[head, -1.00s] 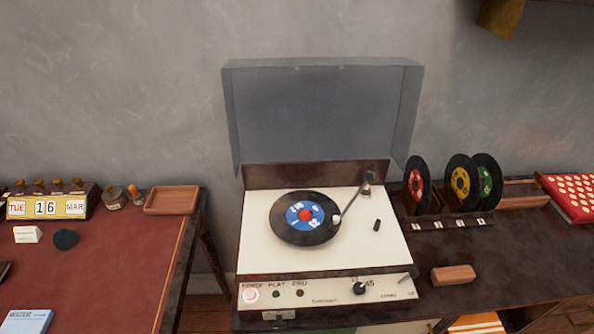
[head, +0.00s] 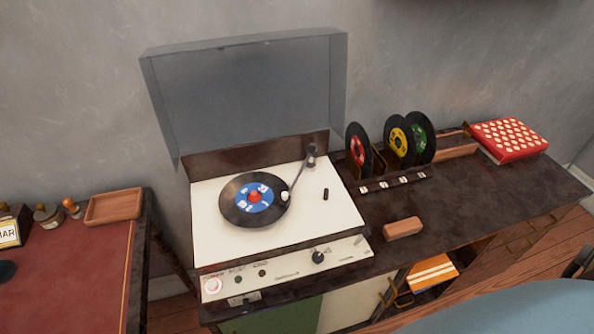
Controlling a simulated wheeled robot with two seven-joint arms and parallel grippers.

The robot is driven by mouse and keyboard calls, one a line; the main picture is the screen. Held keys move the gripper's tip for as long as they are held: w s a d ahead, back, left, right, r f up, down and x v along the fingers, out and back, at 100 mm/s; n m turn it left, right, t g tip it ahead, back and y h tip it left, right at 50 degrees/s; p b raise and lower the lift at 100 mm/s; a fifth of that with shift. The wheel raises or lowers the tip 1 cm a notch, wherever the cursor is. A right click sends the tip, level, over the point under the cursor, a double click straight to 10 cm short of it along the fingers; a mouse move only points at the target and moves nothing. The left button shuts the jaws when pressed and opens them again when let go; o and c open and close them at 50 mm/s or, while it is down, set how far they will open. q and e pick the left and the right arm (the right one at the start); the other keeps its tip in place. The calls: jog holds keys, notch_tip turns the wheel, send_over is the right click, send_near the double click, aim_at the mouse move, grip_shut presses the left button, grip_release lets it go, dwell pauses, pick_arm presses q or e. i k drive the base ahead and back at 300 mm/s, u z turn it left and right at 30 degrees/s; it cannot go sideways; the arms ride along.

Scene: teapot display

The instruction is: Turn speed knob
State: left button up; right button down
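The record player (head: 310,220) stands on a dark cabinet with its clear lid (head: 250,95) raised. A black record with a blue label (head: 240,206) lies on the platter, and the tonearm (head: 298,178) reaches over to the record. The dark round speed knob (head: 318,257) is on the front panel, right of the middle, with small marking above it that is too small to read surely. A lit round button (head: 212,286) sits at the panel's left end. Neither of my grippers is in view.
Several records (head: 397,143) stand in a rack right of the player. A brown block (head: 403,228) lies on the cabinet top (head: 460,190) near its front edge. A red dotted box (head: 508,138) is at the back right. A red-topped desk (head: 75,270) with a wooden tray (head: 114,207) is at the left.

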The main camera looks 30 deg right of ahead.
aim_at(317, 257)
jog(key=k, duration=0.45)
jog(key=z, duration=0.7)
jog(key=i, duration=0.4)
jog(key=z, duration=0.15)
jog(key=k, duration=0.4)
jog(key=u, duration=0.4)
jog(key=i, duration=0.35)
jog(key=u, duration=0.05)
